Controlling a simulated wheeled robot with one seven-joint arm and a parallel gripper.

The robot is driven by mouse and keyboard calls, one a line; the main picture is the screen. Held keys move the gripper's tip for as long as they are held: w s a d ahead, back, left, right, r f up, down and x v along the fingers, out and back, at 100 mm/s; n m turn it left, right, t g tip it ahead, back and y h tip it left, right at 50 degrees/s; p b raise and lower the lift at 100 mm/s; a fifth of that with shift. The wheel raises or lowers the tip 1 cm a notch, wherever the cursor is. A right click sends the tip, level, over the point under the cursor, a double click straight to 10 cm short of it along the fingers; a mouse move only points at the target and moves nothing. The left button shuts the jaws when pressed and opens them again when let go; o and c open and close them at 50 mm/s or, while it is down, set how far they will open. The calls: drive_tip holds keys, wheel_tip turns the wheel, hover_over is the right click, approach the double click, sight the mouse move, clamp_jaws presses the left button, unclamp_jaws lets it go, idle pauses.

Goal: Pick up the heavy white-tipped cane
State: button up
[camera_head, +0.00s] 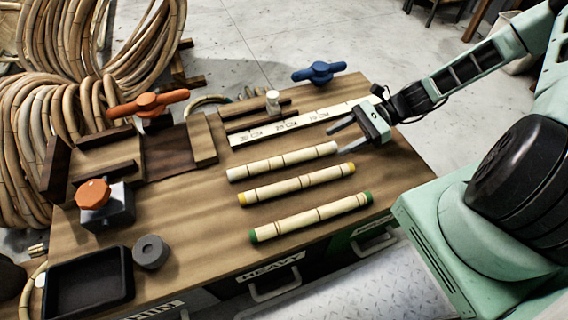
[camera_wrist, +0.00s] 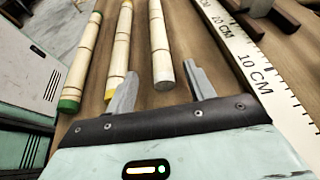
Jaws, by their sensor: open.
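Three canes lie side by side on the wooden bench. The white-tipped cane (camera_head: 282,161) is the one nearest the ruler; it also shows in the wrist view (camera_wrist: 159,45). A yellow-tipped cane (camera_head: 297,184) lies in front of it and shows in the wrist view (camera_wrist: 119,50). A green-tipped cane (camera_head: 311,216) lies nearest the bench front and shows in the wrist view (camera_wrist: 82,65). My gripper (camera_head: 342,130) is open and empty, just beyond the right end of the white-tipped cane. In the wrist view, that cane's white end lies between the fingertips (camera_wrist: 160,80); contact cannot be told.
A marked ruler (camera_head: 300,124) lies behind the canes. A blue-handled knob (camera_head: 319,72) stands at the back edge. An orange-handled clamp (camera_head: 148,104), black tray (camera_head: 90,282) and grey ring (camera_head: 151,252) occupy the left. The bench (camera_head: 200,222) is bare left of the canes.

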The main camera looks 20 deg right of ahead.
sight(328, 145)
drive_tip(key=b+x, duration=0.3)
drive_tip(key=x, duration=0.2)
drive_tip(key=shift+a+f, duration=0.2)
drive_tip(key=shift+a, duration=0.25)
drive_tip(key=c, duration=1.1)
